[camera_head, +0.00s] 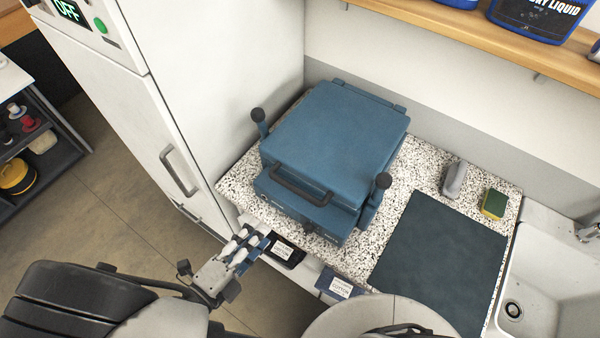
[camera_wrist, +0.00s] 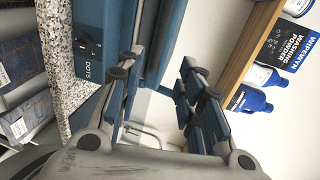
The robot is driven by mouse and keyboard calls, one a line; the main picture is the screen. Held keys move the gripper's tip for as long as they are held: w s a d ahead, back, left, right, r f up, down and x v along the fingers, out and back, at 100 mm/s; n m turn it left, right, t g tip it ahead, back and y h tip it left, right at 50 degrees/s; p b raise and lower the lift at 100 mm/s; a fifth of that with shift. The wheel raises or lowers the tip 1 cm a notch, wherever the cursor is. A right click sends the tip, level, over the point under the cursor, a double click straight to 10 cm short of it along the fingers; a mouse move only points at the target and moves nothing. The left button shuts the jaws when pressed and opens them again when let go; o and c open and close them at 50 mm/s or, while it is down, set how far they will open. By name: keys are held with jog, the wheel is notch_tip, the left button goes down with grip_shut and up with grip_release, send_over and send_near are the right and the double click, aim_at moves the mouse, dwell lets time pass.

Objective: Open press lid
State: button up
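The blue press (camera_head: 335,140) stands on a speckled worktop with its flat lid (camera_head: 340,130) down. A dark bar handle (camera_head: 300,190) runs along the lid's front edge. A black-knobbed lever (camera_head: 258,118) stands at each side, the other knob (camera_head: 382,181) at the right. My gripper (camera_head: 250,247) is in front of the worktop's front edge, below and left of the press handle, apart from it. In the wrist view its two blue-padded fingers (camera_wrist: 157,75) are spread with nothing between them. Part of the press's blue body (camera_wrist: 90,25) shows behind the left finger.
A dark mat (camera_head: 440,260), a grey object (camera_head: 454,180) and a sponge (camera_head: 494,203) lie right of the press, before a sink (camera_head: 540,290). A tall white cabinet (camera_head: 200,90) stands close on the left. A wooden shelf (camera_head: 480,40) with bottles hangs above.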

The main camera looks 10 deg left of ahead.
aim_at(298, 188)
jog(key=b+x, duration=0.1)
jog(key=x, duration=1.6)
jog(key=shift+d, duration=0.1)
jog(key=shift+c, duration=0.3)
grip_shut()
